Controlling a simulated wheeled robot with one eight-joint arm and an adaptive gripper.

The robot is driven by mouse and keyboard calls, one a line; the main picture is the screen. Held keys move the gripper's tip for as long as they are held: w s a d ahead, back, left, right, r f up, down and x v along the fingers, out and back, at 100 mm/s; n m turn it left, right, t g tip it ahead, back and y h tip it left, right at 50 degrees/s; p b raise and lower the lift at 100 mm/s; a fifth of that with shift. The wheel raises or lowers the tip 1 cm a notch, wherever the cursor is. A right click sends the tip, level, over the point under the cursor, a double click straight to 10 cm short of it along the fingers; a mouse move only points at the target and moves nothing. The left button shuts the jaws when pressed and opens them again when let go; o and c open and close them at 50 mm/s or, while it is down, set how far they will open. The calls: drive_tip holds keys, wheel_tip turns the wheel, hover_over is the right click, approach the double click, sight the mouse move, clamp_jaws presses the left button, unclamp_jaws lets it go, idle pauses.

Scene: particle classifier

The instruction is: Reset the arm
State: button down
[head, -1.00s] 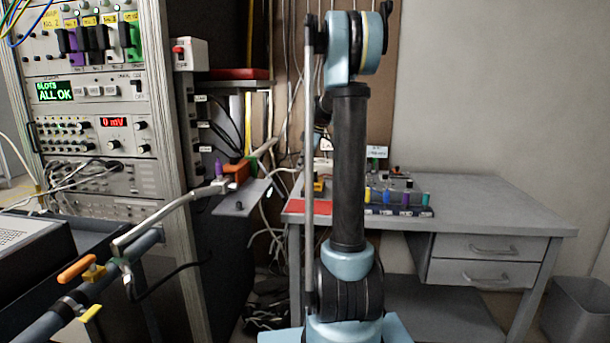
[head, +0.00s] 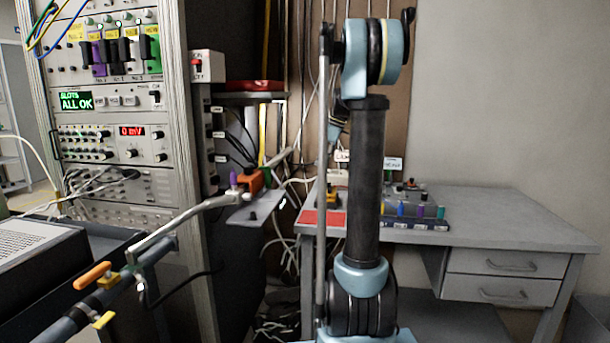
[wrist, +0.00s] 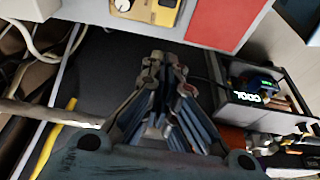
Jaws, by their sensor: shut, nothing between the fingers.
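My arm (head: 365,180) stands upright in the middle of the head view, in front of the bench, with its upper joint at the top of the picture. My gripper (wrist: 165,62) shows in the wrist view with its fingers shut together and nothing between them. It is over a dark area, below the edge of a light grey surface. My gripper cannot be made out in the head view.
An instrument rack (head: 110,120) stands at the left. A grey bench (head: 500,215) carries a row of coloured vials (head: 415,215) and a red sheet (head: 325,219). A box reading COOL (wrist: 262,115) is right of my gripper.

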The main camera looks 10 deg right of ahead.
drive_tip(key=s+a+f+m+h, duration=0.1)
drive_tip(key=s+f+m, duration=0.1)
drive_tip(key=s, duration=0.6)
drive_tip(key=s+a+f+m, duration=0.2)
drive_tip(key=s+m, duration=0.1)
drive_tip(key=s, duration=0.5)
drive_tip(key=s+a+f+m+h, duration=0.1)
drive_tip(key=s+m, duration=0.1)
drive_tip(key=s, duration=0.6)
drive_tip(key=s+f+m+t+h, duration=0.1)
drive_tip(key=s+f+m, duration=0.6)
drive_tip(key=s+f, duration=0.9)
drive_tip(key=shift+s+d+h, duration=0.25)
drive_tip(key=shift+s+h, duration=0.05)
drive_tip(key=shift+s, duration=0.95)
drive_tip(key=shift+f, duration=0.1)
drive_tip(key=shift+w+f, duration=0.2)
drive_tip(key=shift+w, duration=0.3)
